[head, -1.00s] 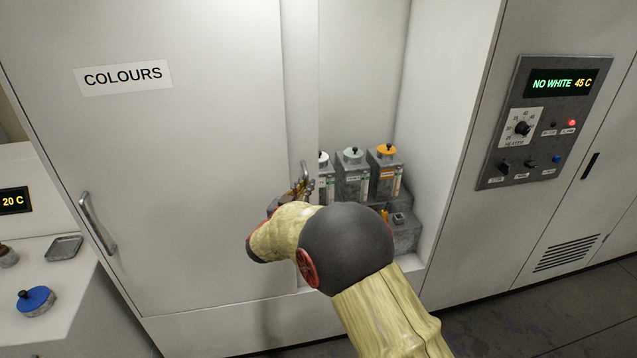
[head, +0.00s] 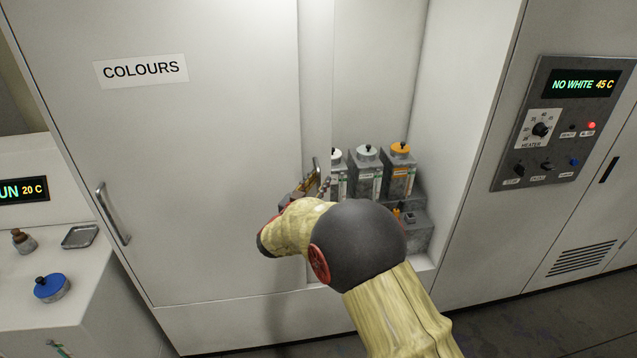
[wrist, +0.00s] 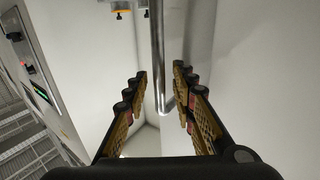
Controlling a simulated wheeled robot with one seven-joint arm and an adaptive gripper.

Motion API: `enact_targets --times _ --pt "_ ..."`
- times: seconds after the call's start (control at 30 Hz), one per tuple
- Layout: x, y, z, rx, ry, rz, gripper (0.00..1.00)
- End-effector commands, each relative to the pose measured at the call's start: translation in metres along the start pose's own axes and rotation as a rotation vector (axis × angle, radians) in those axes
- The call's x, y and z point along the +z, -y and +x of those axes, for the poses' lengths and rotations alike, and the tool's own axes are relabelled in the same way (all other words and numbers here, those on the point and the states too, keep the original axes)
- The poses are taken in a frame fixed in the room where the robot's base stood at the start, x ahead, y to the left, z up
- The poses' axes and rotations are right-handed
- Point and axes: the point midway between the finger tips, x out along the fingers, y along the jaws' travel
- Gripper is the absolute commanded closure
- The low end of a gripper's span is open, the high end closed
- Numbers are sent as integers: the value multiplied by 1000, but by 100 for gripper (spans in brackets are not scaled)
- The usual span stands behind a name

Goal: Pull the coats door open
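A cabinet bay on the right stands open, with a narrow pale panel (head: 316,80) at its left edge, which looks like a door seen nearly edge-on. No coats label is readable on it. A metal bar handle (head: 317,166) is by this panel. My gripper (head: 311,187) is at the handle, partly hidden by my wrist. In the wrist view, the upright handle (wrist: 157,45) runs between the two fingers of my gripper (wrist: 160,80). The fingers are apart, with a gap visible on each side of the bar. Inside the bay stand grey canisters (head: 367,178) with coloured lids.
The door labelled COLOURS (head: 220,190) is shut at left, with its own handle (head: 112,213). A heater control panel (head: 555,125) is on the right. A counter (head: 30,310) at far left holds a blue-lidded can (head: 51,288) and a small tray (head: 79,237).

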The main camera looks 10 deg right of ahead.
Motion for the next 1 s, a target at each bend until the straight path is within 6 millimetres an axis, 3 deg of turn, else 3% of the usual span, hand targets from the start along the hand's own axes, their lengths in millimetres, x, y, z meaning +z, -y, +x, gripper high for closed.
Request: enact_targets --times 0.17,0.63,0.8,1.0 --pt "0 1 -14 -1 0 0 74" --pt "0 2 -102 -3 1 0 74" --pt "1 1 -117 -1 0 -1 74" --pt "1 0 -120 0 1 -1 74"
